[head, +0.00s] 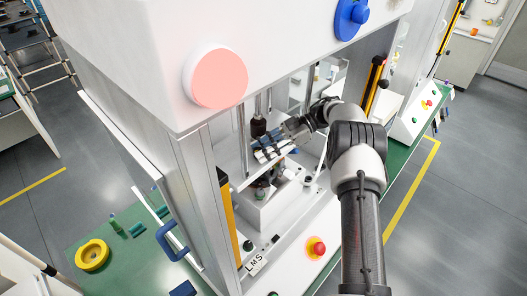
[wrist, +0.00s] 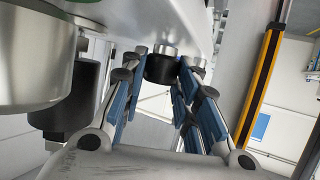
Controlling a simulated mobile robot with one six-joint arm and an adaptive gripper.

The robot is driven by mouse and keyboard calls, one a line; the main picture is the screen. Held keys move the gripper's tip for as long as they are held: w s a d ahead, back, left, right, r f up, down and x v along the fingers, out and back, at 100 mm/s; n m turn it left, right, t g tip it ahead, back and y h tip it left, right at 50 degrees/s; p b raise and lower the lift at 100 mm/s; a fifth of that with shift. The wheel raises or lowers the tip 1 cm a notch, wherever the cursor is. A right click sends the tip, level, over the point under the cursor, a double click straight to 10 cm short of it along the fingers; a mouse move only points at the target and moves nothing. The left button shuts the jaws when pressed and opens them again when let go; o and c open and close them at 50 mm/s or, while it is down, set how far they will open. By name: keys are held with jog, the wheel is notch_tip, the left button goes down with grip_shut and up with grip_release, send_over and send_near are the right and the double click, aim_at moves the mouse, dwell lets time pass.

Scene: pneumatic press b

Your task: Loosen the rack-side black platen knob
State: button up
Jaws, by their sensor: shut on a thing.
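In the wrist view, a black platen knob (wrist: 160,68) with a silver collar hangs under the light platen, between the tips of my gripper (wrist: 163,76). The blue-padded fingers are closed on its sides. In the head view my gripper (head: 266,152) reaches into the press opening from the right, with its fingers pointing left. The held knob cannot be made out clearly there. A second black knob (wrist: 78,97) sits at the left of the wrist view, beside a large silver cylinder (wrist: 40,55), apart from the fingers.
The press's white housing and left post crowd the opening. A yellow-black light bar (wrist: 262,75) stands right of the fingers; another bar (head: 374,85) shows in the head view. A red emergency button (head: 317,246) sits on the front panel.

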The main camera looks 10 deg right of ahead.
jog(key=shift+f, duration=0.1)
dwell(0.4)
jog(key=o, duration=1.1)
jog(key=shift+c, duration=0.2)
notch_tip(320, 180, up, 10)
jog(key=shift+r, duration=0.1)
